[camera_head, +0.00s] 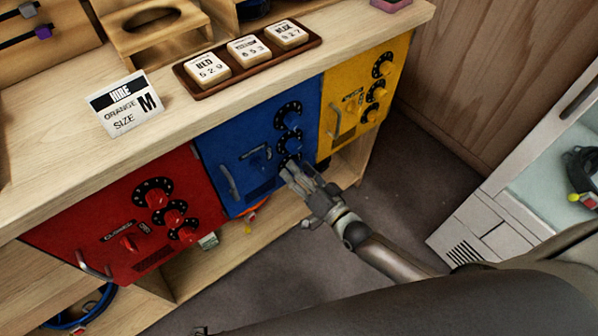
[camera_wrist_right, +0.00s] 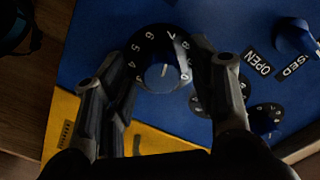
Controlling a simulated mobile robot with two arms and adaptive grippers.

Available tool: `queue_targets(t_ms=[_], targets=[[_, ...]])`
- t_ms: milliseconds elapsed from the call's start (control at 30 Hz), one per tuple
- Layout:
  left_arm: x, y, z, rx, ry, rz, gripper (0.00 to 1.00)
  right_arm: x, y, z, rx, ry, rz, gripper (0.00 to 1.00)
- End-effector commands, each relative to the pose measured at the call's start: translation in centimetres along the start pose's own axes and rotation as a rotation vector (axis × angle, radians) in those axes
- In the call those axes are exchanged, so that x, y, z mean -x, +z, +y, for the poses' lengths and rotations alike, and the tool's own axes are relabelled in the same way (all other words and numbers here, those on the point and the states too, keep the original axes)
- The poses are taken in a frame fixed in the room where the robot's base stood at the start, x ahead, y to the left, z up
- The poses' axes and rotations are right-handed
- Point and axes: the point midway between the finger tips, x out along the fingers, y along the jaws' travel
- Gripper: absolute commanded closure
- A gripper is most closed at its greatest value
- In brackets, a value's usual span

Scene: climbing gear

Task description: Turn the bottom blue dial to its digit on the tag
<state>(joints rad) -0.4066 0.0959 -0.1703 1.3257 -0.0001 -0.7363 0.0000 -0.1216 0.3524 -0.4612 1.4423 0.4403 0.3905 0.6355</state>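The blue door (camera_head: 235,150) holds a column of black dials with blue knobs. The top dial (camera_head: 290,112) and middle dial (camera_head: 290,142) show in the head view; the bottom dial is mostly hidden by my right gripper (camera_head: 300,178). In the wrist view, the bottom dial (camera_wrist_right: 150,42) lies between the fingers of my right gripper (camera_wrist_right: 155,65). They straddle its blue knob (camera_wrist_right: 163,76), with a gap on the left; contact on the right is unclear. White digits ring the knob. Tags (camera_head: 248,50) lie on a brown tray; the middle one is hard to read. My left gripper is not visible.
A red door (camera_head: 120,190) is left of the blue one and a yellow door (camera_head: 345,122) is right. The blue door's handle (camera_head: 228,182) and switch (camera_head: 260,158) are near the dials. A white cabinet (camera_head: 500,215) stands at right, with open floor between.

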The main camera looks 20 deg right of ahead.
Motion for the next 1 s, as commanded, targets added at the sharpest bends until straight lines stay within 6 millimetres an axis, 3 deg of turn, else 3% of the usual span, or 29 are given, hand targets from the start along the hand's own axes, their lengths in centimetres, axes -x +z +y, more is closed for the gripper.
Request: queue_targets(t_ms=[233, 367, 800, 1000], targets=[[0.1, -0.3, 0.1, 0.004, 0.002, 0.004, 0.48, 0.1, -0.1, 0.0, 0.000, -0.001, 0.001, 0.48], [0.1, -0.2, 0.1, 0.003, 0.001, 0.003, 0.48, 1.2, 0.0, 0.0, 0.000, 0.001, 0.000, 0.48], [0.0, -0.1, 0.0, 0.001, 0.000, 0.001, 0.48, 9.6, 0.0, 0.1, 0.000, 0.001, -0.001, 0.48], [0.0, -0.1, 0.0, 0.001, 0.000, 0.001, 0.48, 11.6, 0.0, 0.0, 0.000, 0.000, 0.000, 0.48]])
